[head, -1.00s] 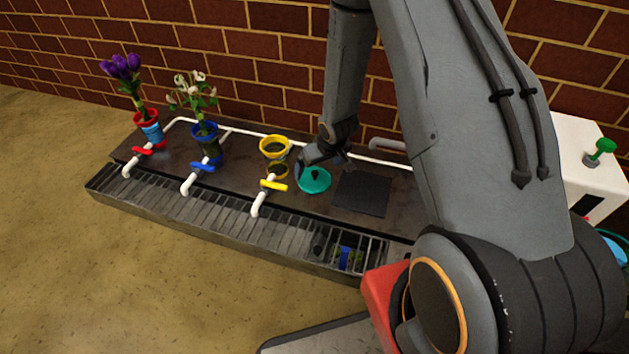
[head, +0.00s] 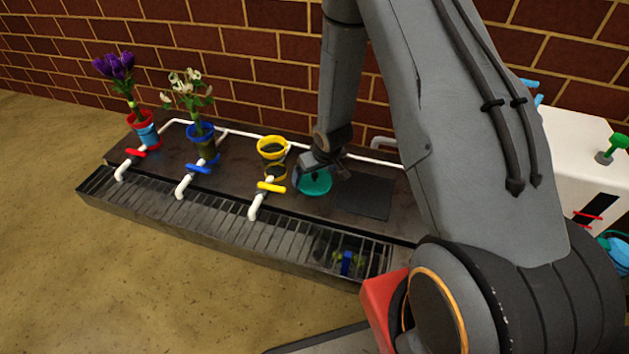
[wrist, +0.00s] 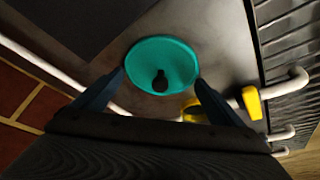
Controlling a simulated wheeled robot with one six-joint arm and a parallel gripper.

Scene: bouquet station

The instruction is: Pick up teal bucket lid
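The teal bucket lid (head: 315,183) lies on the dark bench, to the right of the yellow bucket. In the wrist view the round teal lid (wrist: 162,62) shows whole, with a small dark knob near its middle. My gripper (head: 316,176) is over the lid in the head view and hides part of it. In the wrist view my gripper (wrist: 160,78) is open, with one finger to each side of the lid's near edge. Nothing is held between the fingers. I cannot tell the exact height of the fingertips above the lid.
A yellow bucket (head: 272,148) and a yellow-handled pipe (head: 262,198) stand left of the lid. Blue (head: 201,133) and red (head: 139,119) pots with flowers are farther left. A dark square plate (head: 362,195) lies to the right. A metal grate (head: 225,218) runs along the front.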

